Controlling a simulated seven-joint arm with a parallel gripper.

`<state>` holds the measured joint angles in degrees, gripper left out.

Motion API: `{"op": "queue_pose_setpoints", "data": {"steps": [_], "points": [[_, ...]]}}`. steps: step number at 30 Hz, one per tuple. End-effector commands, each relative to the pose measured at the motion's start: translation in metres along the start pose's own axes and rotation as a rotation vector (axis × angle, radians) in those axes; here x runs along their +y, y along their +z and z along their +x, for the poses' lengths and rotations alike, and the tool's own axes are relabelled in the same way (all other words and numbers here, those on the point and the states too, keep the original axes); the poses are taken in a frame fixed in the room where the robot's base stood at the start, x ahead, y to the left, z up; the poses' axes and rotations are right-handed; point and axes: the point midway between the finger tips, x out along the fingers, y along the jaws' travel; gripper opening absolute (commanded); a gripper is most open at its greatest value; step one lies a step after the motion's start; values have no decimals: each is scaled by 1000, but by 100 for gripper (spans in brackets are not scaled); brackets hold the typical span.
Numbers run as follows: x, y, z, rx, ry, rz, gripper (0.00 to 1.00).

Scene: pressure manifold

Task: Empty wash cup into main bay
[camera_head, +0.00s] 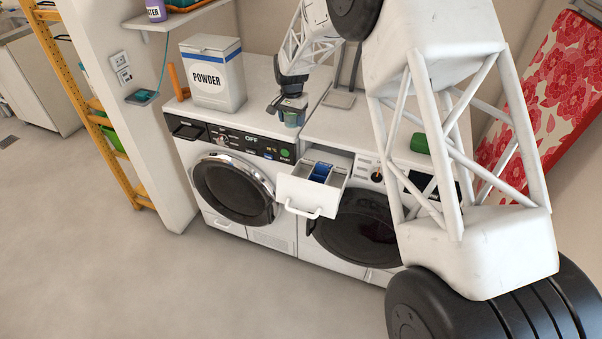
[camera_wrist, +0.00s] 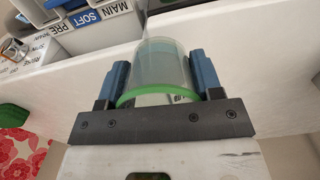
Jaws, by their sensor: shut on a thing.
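My gripper (camera_head: 290,103) is over the top of the machines, behind the open drawer. It is shut on the wash cup (camera_wrist: 160,70), a clear cup with a green band, which also shows in the head view (camera_head: 291,118). The blue fingers (camera_wrist: 158,62) clasp it from both sides. Its contents are hard to make out. The drawer (camera_head: 310,193) is pulled out of the right machine, with a blue part (camera_head: 321,172) inside. In the wrist view, its compartments carry PRE, SOFT and MAIN labels (camera_wrist: 108,10). The cup is apart from the drawer compartments.
A white POWDER box (camera_head: 213,78) stands on the left machine (camera_head: 235,188). A green object (camera_head: 419,143) sits on the right side of the top. A control knob (camera_head: 376,176) is right of the drawer. The floor in front is clear.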

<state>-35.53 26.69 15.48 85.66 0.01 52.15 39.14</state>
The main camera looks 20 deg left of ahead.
Motion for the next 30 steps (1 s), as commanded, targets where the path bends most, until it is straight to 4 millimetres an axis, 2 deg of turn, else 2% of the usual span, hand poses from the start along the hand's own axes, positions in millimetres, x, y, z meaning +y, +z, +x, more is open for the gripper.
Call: {"op": "queue_pose_setpoints", "data": {"steps": [3,9,18,23,30], "points": [[-25,18,9,0,0,-3,36],[-63,48,24,-1,1,-6,36],[-104,90,52,-1,1,-51,36],[-108,107,74,-3,3,-119,36],[-90,113,102,-2,1,-258,36]]}}
